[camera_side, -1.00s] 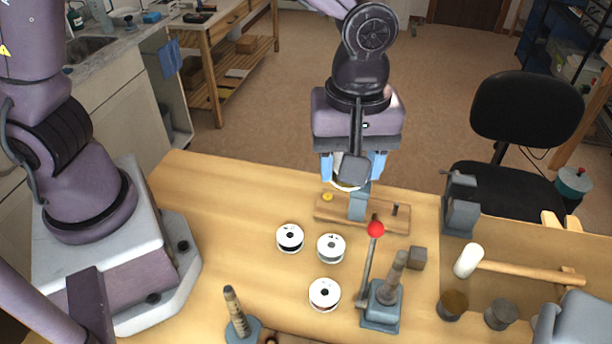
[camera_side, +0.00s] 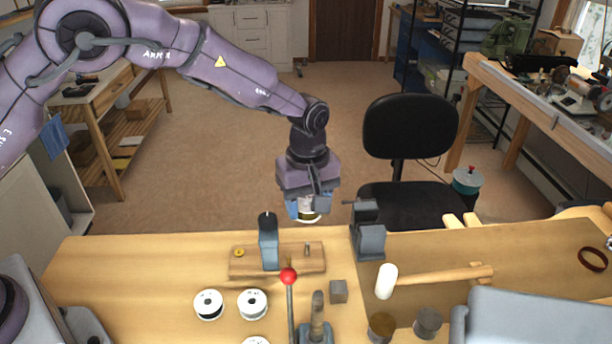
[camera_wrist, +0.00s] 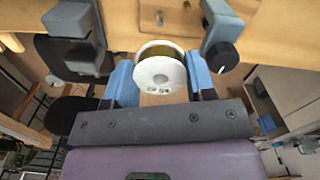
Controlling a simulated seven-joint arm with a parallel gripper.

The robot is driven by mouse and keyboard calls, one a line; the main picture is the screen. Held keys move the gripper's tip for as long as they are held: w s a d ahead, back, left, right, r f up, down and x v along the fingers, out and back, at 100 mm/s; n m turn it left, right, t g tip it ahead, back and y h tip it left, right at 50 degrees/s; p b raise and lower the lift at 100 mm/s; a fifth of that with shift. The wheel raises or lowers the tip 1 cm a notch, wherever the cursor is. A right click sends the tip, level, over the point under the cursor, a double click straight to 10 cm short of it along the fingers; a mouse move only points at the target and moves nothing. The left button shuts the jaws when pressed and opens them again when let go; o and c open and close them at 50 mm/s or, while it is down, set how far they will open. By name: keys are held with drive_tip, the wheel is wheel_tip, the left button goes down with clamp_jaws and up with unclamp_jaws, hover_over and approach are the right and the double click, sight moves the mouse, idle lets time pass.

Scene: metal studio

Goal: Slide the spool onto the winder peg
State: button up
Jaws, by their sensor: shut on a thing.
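My gripper (camera_side: 309,205) is shut on a spool (camera_side: 308,216), with white flanges and a yellowish winding, held in the air behind the bench's back edge. In the wrist view the spool (camera_wrist: 160,75) sits between the blue fingers, one flange facing the camera. A wooden board (camera_side: 290,268) with a blue-grey upright (camera_side: 268,245) and a short peg (camera_side: 307,248) looks like the winder. The spool is apart from it, behind and above its right part. In the wrist view the upright (camera_wrist: 222,45) has a dark round knob.
White spools (camera_side: 208,304) (camera_side: 253,303) lie in front of the board. A red-knobbed lever (camera_side: 288,276), a tapered post (camera_side: 318,318) and a small grey block (camera_side: 338,291) stand nearby. A vise (camera_side: 368,235) and mallet (camera_side: 430,277) are to the right. The left bench is clear.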

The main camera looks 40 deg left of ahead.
sight(307, 243)
drive_tip(key=shift+f, duration=3.35)
drive_tip(key=shift+f, duration=2.05)
drive_tip(key=o, duration=1)
wheel_tip(307, 243, up, 13)
